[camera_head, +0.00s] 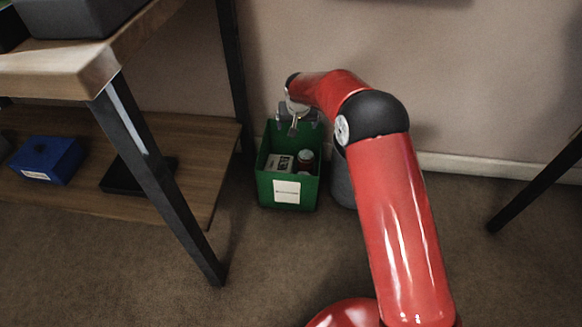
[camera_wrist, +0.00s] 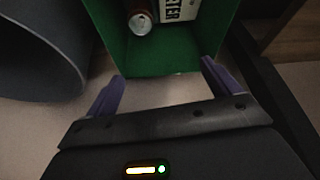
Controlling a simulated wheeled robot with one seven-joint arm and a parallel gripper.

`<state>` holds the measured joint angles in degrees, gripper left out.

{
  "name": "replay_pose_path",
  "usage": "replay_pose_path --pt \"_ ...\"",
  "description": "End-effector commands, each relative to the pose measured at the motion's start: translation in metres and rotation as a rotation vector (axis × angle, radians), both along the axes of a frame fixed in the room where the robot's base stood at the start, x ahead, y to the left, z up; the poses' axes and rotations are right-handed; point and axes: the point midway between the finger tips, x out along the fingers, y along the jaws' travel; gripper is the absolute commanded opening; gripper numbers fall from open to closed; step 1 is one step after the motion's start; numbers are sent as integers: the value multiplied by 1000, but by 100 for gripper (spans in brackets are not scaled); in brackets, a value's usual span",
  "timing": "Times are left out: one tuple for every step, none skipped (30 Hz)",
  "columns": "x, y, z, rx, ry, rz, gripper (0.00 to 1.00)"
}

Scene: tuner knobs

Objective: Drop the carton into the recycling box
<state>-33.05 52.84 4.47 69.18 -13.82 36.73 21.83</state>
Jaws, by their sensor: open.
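The green recycling box (camera_head: 287,203) stands on the floor against the wall, with a white label on its front. A light carton with dark print (camera_head: 278,163) lies inside it, and its lettering ending in "ETER" shows in the wrist view (camera_wrist: 178,10). My gripper (camera_head: 296,122) is above the back of the box, apart from the carton. In the wrist view my gripper (camera_wrist: 163,75) has its two purple fingers spread wide with nothing between them. The carton's far part is cut off in the wrist view.
A can (camera_head: 305,160) is in the box beside the carton. A grey bin (camera_head: 343,183) stands right of the box, partly behind my arm. A table leg (camera_head: 160,180) and low shelf (camera_head: 200,155), holding a blue box (camera_head: 47,160), are left. Carpet in front is clear.

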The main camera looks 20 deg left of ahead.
Motion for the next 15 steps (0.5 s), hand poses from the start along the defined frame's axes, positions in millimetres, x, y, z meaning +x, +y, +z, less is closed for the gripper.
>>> replay_pose_path --pt "-3 -1 12 1 -2 0 89" --pt "-5 -2 17 2 -2 0 89" --pt "-8 -3 23 1 -2 0 89" --pt "-10 -4 28 1 -2 0 89" --pt "-11 -5 32 1 -3 0 89" --pt "-13 -5 37 1 -2 0 89" --pt "-15 -6 40 1 -2 0 89" --pt "-16 -7 43 1 -2 0 89" --pt "-17 -7 46 0 -1 0 89" --pt "-18 -8 48 0 -1 0 89" --pt "-19 -8 49 0 0 0 89" --pt "-19 -8 50 0 0 0 89" --pt "-19 -8 51 -1 0 0 89" --pt "-20 -8 51 -1 0 0 89" --pt "-20 -8 51 -1 0 0 89"
